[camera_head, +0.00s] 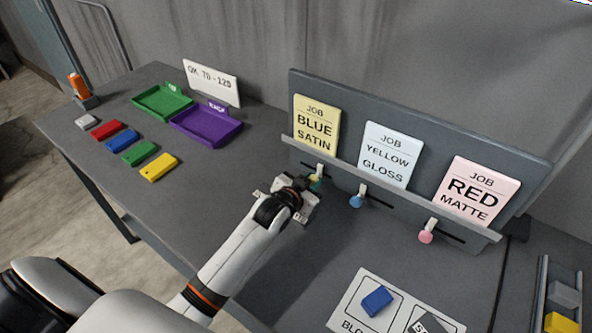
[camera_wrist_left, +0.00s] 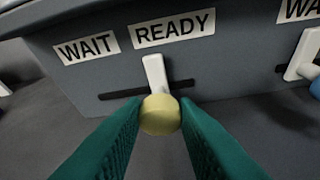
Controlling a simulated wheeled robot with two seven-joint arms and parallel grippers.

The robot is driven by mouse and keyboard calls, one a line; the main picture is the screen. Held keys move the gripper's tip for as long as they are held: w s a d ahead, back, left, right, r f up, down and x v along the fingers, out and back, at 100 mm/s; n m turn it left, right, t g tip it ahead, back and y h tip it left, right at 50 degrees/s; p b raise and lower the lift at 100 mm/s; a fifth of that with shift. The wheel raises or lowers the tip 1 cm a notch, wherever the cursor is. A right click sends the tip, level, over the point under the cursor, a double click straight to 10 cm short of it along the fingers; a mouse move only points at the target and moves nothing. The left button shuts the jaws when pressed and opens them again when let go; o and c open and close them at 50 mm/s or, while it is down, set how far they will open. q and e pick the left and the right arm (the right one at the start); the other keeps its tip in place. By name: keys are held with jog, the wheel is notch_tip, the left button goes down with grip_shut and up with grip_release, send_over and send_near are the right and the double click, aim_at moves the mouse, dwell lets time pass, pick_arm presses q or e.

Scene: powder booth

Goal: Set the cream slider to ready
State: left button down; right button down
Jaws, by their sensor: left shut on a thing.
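The cream slider's round knob (camera_wrist_left: 160,114) sits between my left gripper's green fingers (camera_wrist_left: 160,135) in the left wrist view, and the fingers are shut on it. Its white lever (camera_wrist_left: 154,74) stands in a dark slot (camera_wrist_left: 118,94), right of the slot's middle. The lever is below the left half of the READY label (camera_wrist_left: 173,28), right of the WAIT label (camera_wrist_left: 86,49). In the head view my left gripper (camera_head: 314,184) is at the leftmost slider (camera_head: 319,169), under the BLUE SATIN card (camera_head: 316,125), and hides part of it. My right gripper is not in view.
A blue-knobbed slider (camera_head: 356,201) and a pink-knobbed slider (camera_head: 426,237) are to the right on the same grey rack (camera_head: 400,205). Green (camera_head: 163,101) and purple (camera_head: 206,125) trays and several coloured blocks are at left. The bench between them and my arm is clear.

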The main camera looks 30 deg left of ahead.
pick_arm(q)
jog(key=shift+s+d, duration=0.2)
jog(key=shift+d, duration=0.9)
jog(key=shift+f, duration=0.1)
jog(key=c, duration=1.1)
grip_release()
jog(key=shift+d, duration=0.15)
jog(key=shift+s, duration=0.3)
jog(key=b+v, duration=0.1)
jog(key=v, duration=1)
jog(key=shift+s+r, duration=0.15)
jog(key=shift+r, duration=0.1)
